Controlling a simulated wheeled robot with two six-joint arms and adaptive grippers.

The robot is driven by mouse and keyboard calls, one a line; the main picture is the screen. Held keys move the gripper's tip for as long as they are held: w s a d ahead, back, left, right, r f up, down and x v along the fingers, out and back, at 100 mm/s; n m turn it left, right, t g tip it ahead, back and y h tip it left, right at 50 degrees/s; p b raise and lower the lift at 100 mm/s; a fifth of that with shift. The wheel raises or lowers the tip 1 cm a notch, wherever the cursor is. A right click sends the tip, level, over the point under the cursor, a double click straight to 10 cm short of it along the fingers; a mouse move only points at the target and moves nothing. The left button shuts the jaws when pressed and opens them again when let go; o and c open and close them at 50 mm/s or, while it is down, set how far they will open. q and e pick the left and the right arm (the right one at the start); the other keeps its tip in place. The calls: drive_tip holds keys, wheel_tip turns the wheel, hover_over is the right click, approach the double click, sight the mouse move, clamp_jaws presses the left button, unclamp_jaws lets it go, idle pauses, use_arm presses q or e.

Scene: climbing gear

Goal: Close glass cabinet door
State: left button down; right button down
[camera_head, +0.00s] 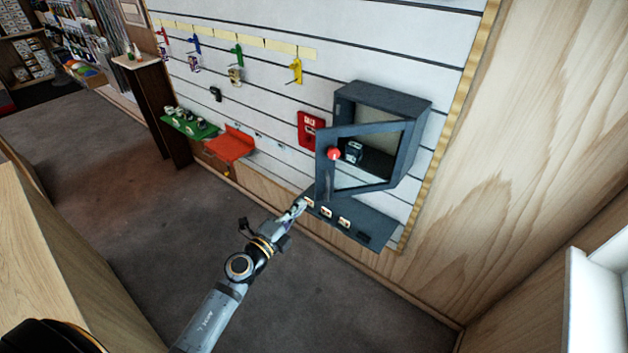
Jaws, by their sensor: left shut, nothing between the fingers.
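The glass cabinet (421,108) is a dark grey box fixed to the white slatted wall. Its glass door (366,184) has a dark frame and stands open, swung out toward me, with the hinge side at the right. A red round knob (334,154) sits near the door's left edge. A small dark device shows through or beside the glass. My left gripper (299,207) is shut and empty. In the picture it lies just below and left of the door's lower left corner; I cannot tell whether it touches. My right gripper is not in view.
A dark shelf (376,223) with several small items is below the cabinet. A red panel (308,130), an orange shelf (231,145) and a green shelf (188,124) are to the left. A wooden counter (50,270) stands at the left. The grey floor between is clear.

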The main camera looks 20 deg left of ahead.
use_arm(q)
approach(320, 173)
drive_tip(key=w+d, duration=0.3)
drive_tip(key=d, duration=0.1)
drive_tip(key=shift+w+a, duration=0.85)
drive_tip(key=shift+w, duration=0.1)
drive_tip(key=shift+w+a, duration=0.35)
drive_tip(key=shift+w, duration=0.05)
drive_tip(key=shift+r, duration=0.1)
drive_tip(key=shift+d, duration=0.1)
drive_tip(key=shift+w, duration=0.1)
